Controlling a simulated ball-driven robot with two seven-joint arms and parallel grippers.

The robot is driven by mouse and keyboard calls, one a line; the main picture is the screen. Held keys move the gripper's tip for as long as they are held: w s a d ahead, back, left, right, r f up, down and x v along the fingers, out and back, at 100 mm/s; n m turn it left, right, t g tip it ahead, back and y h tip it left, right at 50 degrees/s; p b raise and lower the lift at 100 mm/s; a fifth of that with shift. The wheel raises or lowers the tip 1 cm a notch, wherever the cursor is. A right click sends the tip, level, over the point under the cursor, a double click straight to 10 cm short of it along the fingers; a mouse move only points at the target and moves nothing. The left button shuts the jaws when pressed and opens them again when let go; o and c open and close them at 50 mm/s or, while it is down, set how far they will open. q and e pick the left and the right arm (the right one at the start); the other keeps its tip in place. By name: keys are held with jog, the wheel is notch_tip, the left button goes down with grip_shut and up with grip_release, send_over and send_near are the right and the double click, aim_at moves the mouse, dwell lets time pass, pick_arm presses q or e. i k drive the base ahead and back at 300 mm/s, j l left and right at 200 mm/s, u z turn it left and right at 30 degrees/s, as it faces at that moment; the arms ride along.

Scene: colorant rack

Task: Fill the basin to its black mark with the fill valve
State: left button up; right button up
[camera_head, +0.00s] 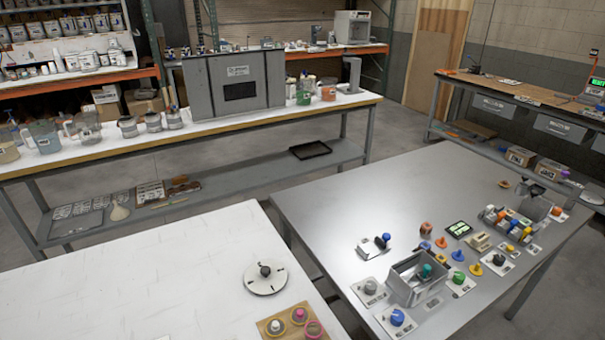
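A grey open-topped box (402,287), which looks like the basin, stands on the grey metal table (345,205) at the lower right. A teal knob-like part (426,271) shows at its inside. I cannot make out a black mark or a water level in it. Several knobs on pale plates stand around it: a grey one (370,287) to its left, a blue one (397,317) in front, a green one (458,277) to its right. I cannot tell which is the fill valve. Neither of my grippers is in view.
A blue-handled fitting (383,241) sits behind the box. A dark knob (498,259), yellow pieces (476,270) and a rack of coloured parts (510,221) crowd the right side. A white table (150,280) bears a round dial (265,278). The metal table's far left is clear.

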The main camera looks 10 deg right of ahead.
aim_at(397, 319)
jog(key=i+l+z, duration=0.1)
jog(key=l+z, duration=0.15)
jog(key=z, duration=0.2)
jog(key=i+l+z, duration=0.1)
jog(key=l+z, duration=0.15)
jog(key=z, duration=0.15)
